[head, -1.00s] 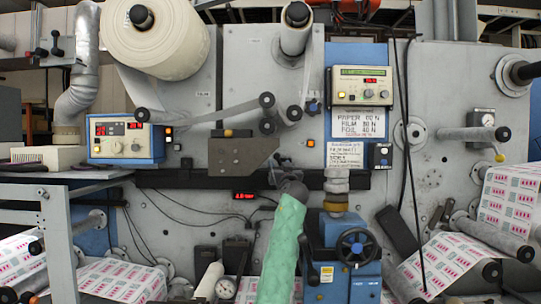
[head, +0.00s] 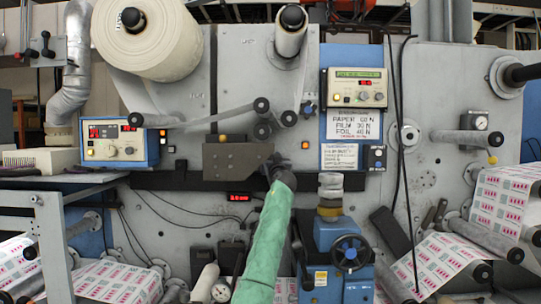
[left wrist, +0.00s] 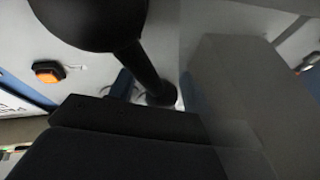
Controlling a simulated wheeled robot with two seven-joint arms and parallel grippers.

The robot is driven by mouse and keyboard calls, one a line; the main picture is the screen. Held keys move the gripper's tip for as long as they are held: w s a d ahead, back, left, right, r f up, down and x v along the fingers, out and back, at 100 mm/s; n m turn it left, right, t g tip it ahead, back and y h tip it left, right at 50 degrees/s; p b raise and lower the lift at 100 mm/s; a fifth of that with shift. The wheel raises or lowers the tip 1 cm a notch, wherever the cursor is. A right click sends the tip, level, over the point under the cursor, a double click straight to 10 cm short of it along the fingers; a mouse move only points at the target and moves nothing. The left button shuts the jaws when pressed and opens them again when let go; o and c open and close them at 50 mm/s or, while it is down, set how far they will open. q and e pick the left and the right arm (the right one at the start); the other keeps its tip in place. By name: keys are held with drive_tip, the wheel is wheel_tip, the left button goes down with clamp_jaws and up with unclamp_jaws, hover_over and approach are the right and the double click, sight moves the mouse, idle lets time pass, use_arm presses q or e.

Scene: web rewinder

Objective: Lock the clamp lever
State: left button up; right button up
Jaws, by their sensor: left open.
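My left gripper (head: 276,161) is at the end of the green-sleeved arm, at the lower right corner of a dark grey plate (head: 236,163). It is open. In the left wrist view a black lever with a rounded knob (left wrist: 90,18) and a thick stem stands out from the machine face; I take it to be the clamp lever. A dark block, probably part of my gripper (left wrist: 120,140), fills the bottom of that view beside the stem. I cannot tell whether it touches the lever. In the head view the lever is lost against my dark gripper. My right gripper is not in view.
An orange button (left wrist: 47,71) sits left of the lever in the wrist view. Rollers (head: 262,130) are above my gripper. A blue unit with a black handwheel (head: 352,252) stands to the lower right. Black cables (head: 403,150) hang further right.

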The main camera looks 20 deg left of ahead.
use_arm(q)
drive_tip(key=shift+a, duration=0.1)
clamp_jaws()
idle(0.3)
